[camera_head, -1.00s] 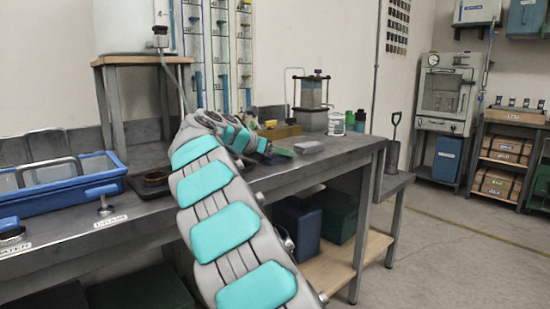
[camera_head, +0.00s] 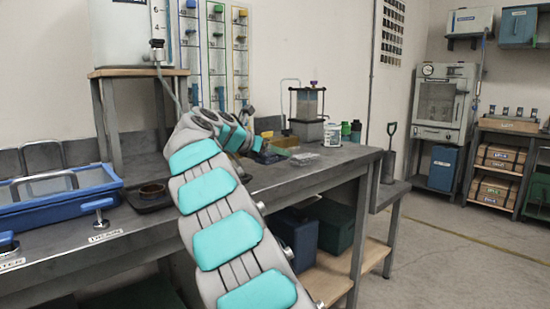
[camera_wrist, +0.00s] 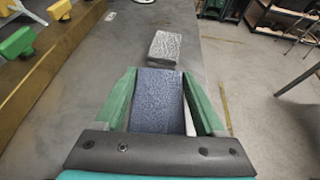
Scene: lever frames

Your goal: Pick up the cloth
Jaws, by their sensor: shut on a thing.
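My gripper (camera_wrist: 158,95) has green fingers. In the wrist view they are closed on the two sides of a flat, blue, textured piece, which looks like the folded cloth (camera_wrist: 158,98). The cloth fills the space between the fingers, and its near end is hidden by the gripper's dark crossbar. In the head view the gripper is over the right part of the grey bench (camera_head: 340,160), and a small bit of blue (camera_head: 268,157) shows at its tip. The gap between cloth and bench is too small to judge.
A grey, crinkled block (camera_wrist: 165,48) lies on the bench just beyond the cloth; it also shows in the head view (camera_head: 305,159). Yellow and green valve handles (camera_wrist: 17,43) on a wooden rack are at left. The bench edge drops to open floor at right.

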